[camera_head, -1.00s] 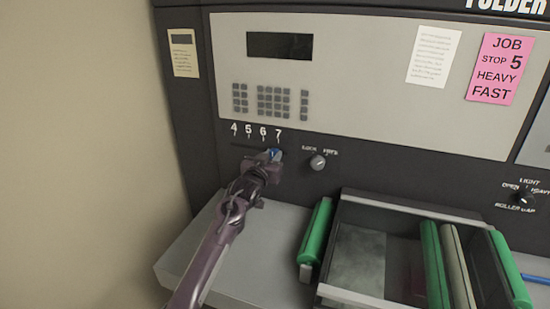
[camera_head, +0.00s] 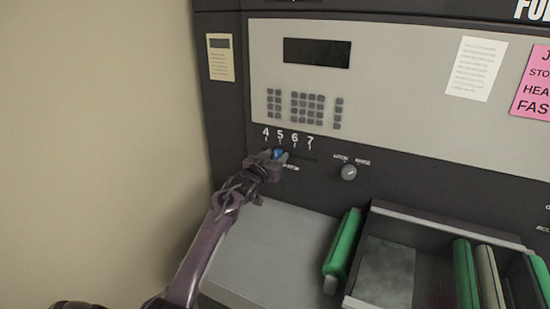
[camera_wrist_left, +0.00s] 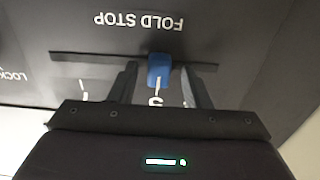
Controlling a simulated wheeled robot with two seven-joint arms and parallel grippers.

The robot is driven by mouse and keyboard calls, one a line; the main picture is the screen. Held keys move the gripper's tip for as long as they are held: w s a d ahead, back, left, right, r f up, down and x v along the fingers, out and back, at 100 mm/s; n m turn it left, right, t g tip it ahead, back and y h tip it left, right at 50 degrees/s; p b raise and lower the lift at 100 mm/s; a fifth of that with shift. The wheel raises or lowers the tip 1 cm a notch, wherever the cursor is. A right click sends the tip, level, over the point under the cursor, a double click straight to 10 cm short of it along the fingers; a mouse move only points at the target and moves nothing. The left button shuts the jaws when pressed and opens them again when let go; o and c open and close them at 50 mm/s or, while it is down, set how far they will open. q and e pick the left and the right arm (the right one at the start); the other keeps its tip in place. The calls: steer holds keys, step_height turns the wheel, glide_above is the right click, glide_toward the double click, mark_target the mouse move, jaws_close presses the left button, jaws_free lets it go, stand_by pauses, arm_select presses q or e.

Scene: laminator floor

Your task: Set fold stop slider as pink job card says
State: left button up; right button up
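The blue fold stop slider knob (camera_head: 278,154) sits in its slot under the printed 5 of the 4-5-6-7 scale (camera_head: 288,137). My left gripper (camera_head: 272,163) is at the knob. In the left wrist view the blue knob (camera_wrist_left: 160,69) stands between the two fingers of my left gripper (camera_wrist_left: 159,77), with a small gap on each side, and an upside-down 5 shows just below it. The pink job card (camera_head: 535,88) is cut off at the right edge; its full text in the earlier view reads stop 5, heavy, fast. My right gripper is not in view.
A round knob (camera_head: 349,172) is right of the slider. A keypad (camera_head: 306,107) and dark display (camera_head: 317,52) are above. A tray with green rollers (camera_head: 343,242) stands below right. The grey shelf (camera_head: 270,255) under my left arm is bare.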

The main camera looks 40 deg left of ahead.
arm_select(q)
steer(key=shift+s+d+f, duration=0.15)
steer(key=shift+s, duration=0.3)
steer(key=b+v, duration=0.1)
steer(key=v, duration=0.6)
steer(key=shift+b, duration=0.4)
steer(key=shift+w, duration=0.1)
